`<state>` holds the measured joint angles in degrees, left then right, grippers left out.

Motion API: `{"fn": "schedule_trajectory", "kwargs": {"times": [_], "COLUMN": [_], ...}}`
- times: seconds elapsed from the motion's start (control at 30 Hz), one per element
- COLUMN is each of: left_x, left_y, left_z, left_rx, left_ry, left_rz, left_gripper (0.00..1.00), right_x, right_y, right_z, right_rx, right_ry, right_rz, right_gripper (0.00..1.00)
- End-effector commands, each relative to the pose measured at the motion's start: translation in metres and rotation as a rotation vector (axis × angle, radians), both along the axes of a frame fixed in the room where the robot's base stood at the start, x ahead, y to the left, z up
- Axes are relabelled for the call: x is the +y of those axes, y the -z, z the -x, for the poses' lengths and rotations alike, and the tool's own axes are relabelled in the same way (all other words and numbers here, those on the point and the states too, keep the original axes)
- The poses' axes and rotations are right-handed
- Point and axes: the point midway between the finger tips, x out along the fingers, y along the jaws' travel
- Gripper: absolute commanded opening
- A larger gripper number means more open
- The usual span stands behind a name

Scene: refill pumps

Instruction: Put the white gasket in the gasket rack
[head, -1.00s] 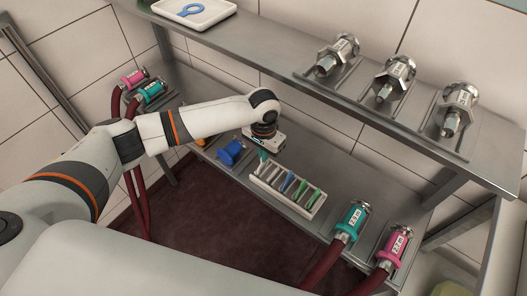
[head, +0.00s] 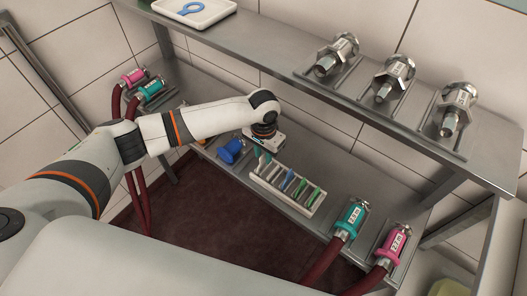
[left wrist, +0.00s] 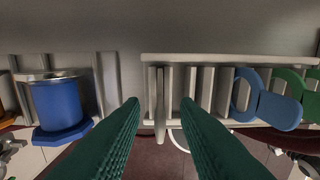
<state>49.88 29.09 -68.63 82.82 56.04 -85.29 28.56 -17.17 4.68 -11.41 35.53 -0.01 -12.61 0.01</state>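The white gasket (left wrist: 160,108) stands on edge in a slot at the left end of the light gasket rack (left wrist: 225,58), seen in the left wrist view. My left gripper (left wrist: 159,101) is open, with one green finger on each side of the gasket and a gap to both. In the head view, my left gripper (head: 263,156) is over the left end of the rack (head: 305,209). The gasket is hard to make out there. Blue gaskets (left wrist: 280,110) and green ones stand in slots farther right. My right gripper is not in view.
A blue fitting (head: 231,151) sits left of the rack. Teal (head: 348,218) and pink (head: 396,243) hose couplings are at the right. A shelf above holds metal fittings (head: 390,78) and a white tray (head: 222,14) with a blue ring.

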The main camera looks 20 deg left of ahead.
Motion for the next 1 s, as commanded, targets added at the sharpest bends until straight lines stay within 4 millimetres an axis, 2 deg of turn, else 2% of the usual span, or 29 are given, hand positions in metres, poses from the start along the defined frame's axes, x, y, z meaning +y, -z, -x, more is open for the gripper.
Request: {"fn": "schedule_trajectory", "kwargs": {"times": [0.27,0.37,0.73,0.9,1.0], "left_x": [0.0,-0.001,0.0,0.0,0.0], "left_y": [-0.006,-0.019,-0.094,-0.114,-0.119], "left_z": [-0.001,-0.001,-0.001,-0.001,-0.001], "left_rx": [-0.002,-0.003,-0.004,-0.001,-0.001], "left_ry": [0.0,0.0,0.001,-0.001,0.0], "left_rz": [0.002,0.002,0.001,0.0,0.0], "left_gripper": [0.28,0.28,0.28,0.28,0.28], "right_x": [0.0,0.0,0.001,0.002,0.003], "right_y": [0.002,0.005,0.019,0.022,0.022], "right_z": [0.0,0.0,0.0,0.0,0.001], "right_rx": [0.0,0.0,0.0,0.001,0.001], "right_ry": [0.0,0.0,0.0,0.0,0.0], "right_rz": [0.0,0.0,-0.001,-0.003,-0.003], "right_gripper": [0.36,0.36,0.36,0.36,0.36]}}
